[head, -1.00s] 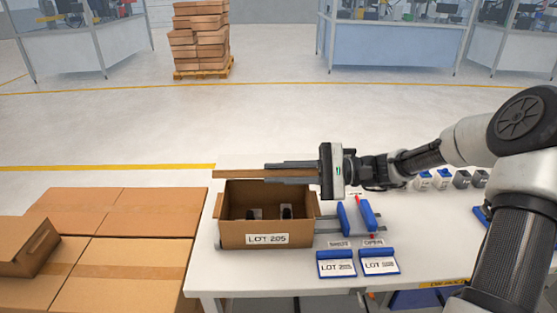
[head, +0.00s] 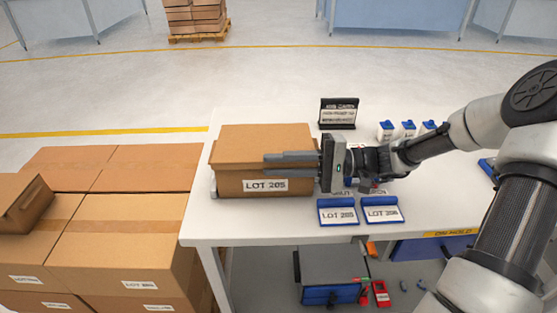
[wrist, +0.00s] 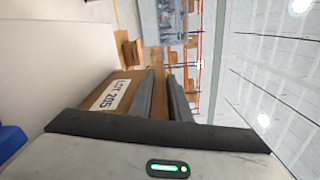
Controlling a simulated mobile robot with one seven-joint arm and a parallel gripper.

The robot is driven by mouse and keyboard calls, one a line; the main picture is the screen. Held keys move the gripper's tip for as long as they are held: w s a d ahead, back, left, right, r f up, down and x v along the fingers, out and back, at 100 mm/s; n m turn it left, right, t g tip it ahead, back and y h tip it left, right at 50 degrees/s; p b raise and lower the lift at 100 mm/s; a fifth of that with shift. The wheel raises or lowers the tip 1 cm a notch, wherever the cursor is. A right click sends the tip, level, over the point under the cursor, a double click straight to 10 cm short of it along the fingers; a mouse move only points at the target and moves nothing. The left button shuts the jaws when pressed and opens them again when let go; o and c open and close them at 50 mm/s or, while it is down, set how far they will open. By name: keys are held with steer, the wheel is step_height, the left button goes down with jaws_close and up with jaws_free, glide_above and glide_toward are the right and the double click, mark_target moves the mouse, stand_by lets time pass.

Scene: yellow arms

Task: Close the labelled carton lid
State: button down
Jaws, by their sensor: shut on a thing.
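The brown carton (head: 240,184) labelled LOT 205 stands on the white table. Its lid (head: 262,138) lies over the top and covers the opening, so the inside is hidden. My gripper (head: 267,158) reaches in from the right, its fingers level along the front upper edge of the carton. It is shut on the lid's front edge, with brown board between the fingers in the wrist view (wrist: 163,82). The label (wrist: 110,95) also shows there, left of the fingers. Whether the lid's front edge sits fully down is hidden by the fingers.
Two blue-edged plates, LOT 205 (head: 338,212) and LOT 206 (head: 382,210), lie right of the carton. A black sign (head: 338,113) and several blue-topped white containers (head: 408,129) stand behind. Large cartons (head: 115,240) are stacked left of the table (head: 230,229).

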steer(key=shift+f, duration=0.2)
steer(key=c, duration=1.8)
jaws_free()
steer(key=shift+d, duration=0.1)
steer(key=d+p, duration=0.1)
steer(key=d, duration=1.6)
steer(key=shift+d, duration=0.2)
steer(key=shift+a, duration=0.1)
